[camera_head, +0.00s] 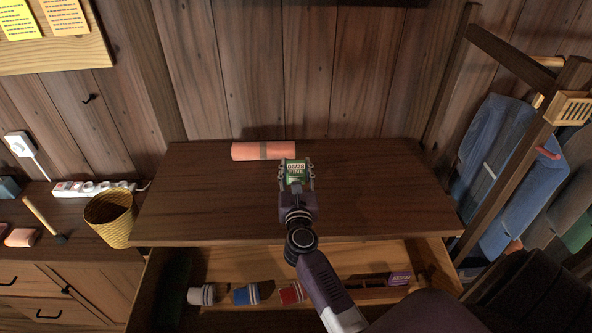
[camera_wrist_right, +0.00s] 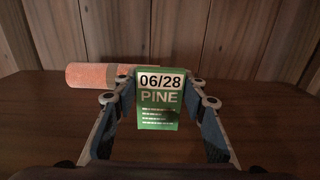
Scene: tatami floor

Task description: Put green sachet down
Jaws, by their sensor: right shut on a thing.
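The green sachet (camera_head: 296,171) is between the fingers of my right gripper (camera_head: 297,175), over the dark wooden top of the cabinet (camera_head: 210,205). In the right wrist view the sachet (camera_wrist_right: 159,112) faces the camera upright, with "06/28" and "PINE" printed on it. My right gripper (camera_wrist_right: 160,105) is shut on it, one finger at each side. I cannot tell whether the sachet's lower edge touches the top. My left gripper is not in view.
An orange roll with a grey band (camera_head: 250,151) lies behind and left of the sachet. The open drawer (camera_head: 225,268) below holds several rolled items and a purple box (camera_head: 399,278). A yellow basket (camera_head: 111,217) stands left; clothes (camera_head: 500,160) hang right. The top's left and right parts are clear.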

